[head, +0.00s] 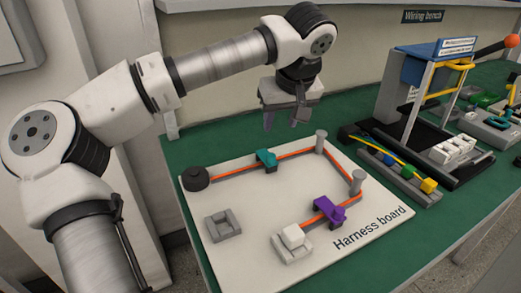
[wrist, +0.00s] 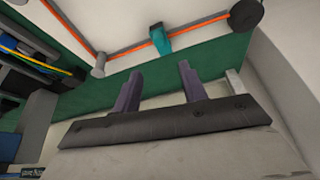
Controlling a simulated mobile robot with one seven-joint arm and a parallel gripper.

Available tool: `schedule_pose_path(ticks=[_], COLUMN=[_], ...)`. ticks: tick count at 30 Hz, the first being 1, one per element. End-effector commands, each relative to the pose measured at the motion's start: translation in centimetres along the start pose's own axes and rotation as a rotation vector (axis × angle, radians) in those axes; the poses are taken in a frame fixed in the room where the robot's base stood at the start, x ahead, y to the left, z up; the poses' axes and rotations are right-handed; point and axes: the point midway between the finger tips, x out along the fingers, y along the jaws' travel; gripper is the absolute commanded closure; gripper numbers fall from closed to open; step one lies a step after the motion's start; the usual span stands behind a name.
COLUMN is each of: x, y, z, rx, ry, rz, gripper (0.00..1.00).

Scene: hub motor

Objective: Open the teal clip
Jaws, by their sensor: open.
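The teal clip (head: 266,158) stands on the white harness board (head: 240,188), on the far run of the orange cable (head: 240,168). Its upper part looks closed over the cable, but it is too small to be sure. The clip also shows in the wrist view (wrist: 160,38), ahead of the fingers and apart from them. My gripper (head: 284,120) hangs above the board's far edge, behind and slightly right of the clip. In the wrist view its two fingers (wrist: 157,82) are apart with nothing between them.
A purple clip (head: 328,210) sits on the near cable run. Grey posts (head: 321,142) and a dark round piece (head: 195,178) stand at the cable's turns and end. A white connector (head: 292,236) sits in a grey holder. A blue-and-black fixture (head: 420,85) stands right of the board.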

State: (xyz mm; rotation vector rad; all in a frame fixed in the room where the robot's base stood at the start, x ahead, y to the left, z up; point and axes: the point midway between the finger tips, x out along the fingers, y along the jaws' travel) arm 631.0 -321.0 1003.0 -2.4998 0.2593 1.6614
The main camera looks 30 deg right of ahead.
Motion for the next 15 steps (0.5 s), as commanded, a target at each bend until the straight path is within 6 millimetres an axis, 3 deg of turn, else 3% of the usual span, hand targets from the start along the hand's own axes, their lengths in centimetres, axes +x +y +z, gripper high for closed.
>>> schedule_pose_path(ticks=[5, 15], x=[2.6, 9.8], y=[0.0, 0.1], z=[0.1, 0.2], rx=[0.000, -0.002], ry=[-0.005, -0.007], rz=[0.002, 0.006], gripper=[0.58, 0.58])
